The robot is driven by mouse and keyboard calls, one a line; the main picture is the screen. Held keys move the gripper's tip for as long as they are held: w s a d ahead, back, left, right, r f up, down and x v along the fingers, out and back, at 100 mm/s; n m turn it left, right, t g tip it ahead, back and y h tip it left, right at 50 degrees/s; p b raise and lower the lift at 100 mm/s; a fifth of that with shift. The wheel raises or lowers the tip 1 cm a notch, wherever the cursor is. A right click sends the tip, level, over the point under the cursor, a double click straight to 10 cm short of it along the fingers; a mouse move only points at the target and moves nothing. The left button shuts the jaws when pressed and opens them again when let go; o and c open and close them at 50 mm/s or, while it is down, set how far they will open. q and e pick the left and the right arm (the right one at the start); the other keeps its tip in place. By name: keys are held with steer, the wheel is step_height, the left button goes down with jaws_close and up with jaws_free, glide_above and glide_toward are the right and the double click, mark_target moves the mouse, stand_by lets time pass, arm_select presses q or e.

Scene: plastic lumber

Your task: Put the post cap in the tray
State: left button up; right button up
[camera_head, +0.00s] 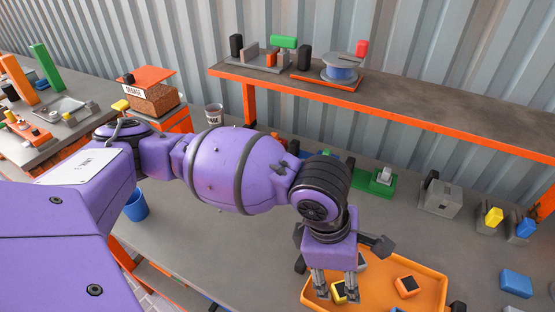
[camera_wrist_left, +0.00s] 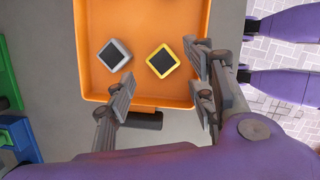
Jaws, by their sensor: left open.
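The orange tray (camera_head: 436,268) lies at the front right of the bench, and it fills the upper middle of the left wrist view (camera_wrist_left: 145,88). A yellow post cap with a dark centre (camera_head: 338,293) lies in it, also seen in the left wrist view (camera_wrist_left: 161,61). A grey cap with a dark centre (camera_wrist_left: 114,55) lies beside it, apart. An orange cap (camera_head: 407,286) is farther right in the tray. My left gripper (camera_head: 336,287) is open over the tray's left part. Its fingers (camera_wrist_left: 165,90) are apart, with no object held. My right gripper is not in view.
A raised shelf (camera_head: 400,92) with an orange edge runs behind the bench. A blue block (camera_head: 515,283) lies right of the tray. A blue cup (camera_head: 136,205) stands at left. A grey block (camera_head: 440,197) is behind the tray. The bench left of the tray is mostly clear.

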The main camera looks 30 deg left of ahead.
arm_select(q)
steer(key=v, duration=0.7)
steer(key=shift+r, duration=0.25)
